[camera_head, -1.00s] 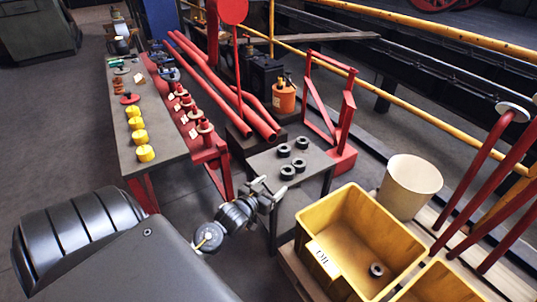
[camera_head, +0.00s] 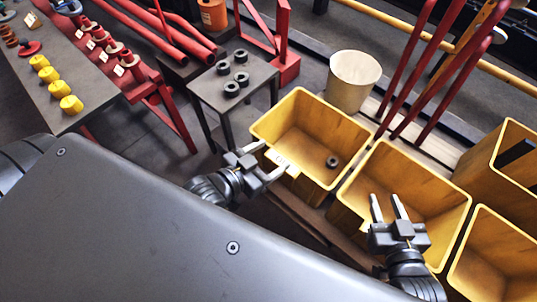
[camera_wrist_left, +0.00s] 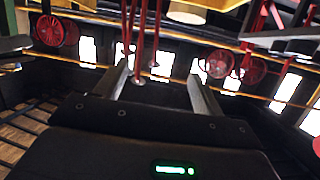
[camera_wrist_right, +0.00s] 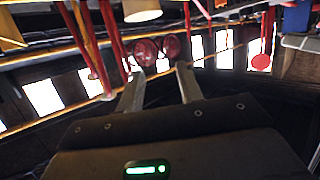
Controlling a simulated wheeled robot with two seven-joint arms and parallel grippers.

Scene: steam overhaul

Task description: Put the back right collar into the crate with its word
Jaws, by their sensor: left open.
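Several black ring-shaped collars stand on a small grey table (camera_head: 205,91). The back right collar (camera_head: 241,56) is the farthest of them. My left gripper (camera_head: 276,158) is open and empty in front of this crate's near-left corner, apart from the collars. My right gripper (camera_head: 386,196) is open and empty over the middle yellow crate (camera_head: 455,215). The wrist views show no collar.
More yellow crates (camera_head: 514,255) stand to the right. A cream bucket (camera_head: 353,82) stands behind the first crate, beside slanted red bars (camera_head: 425,70). A long bench (camera_head: 62,125) with yellow parts and a red rack is at the left.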

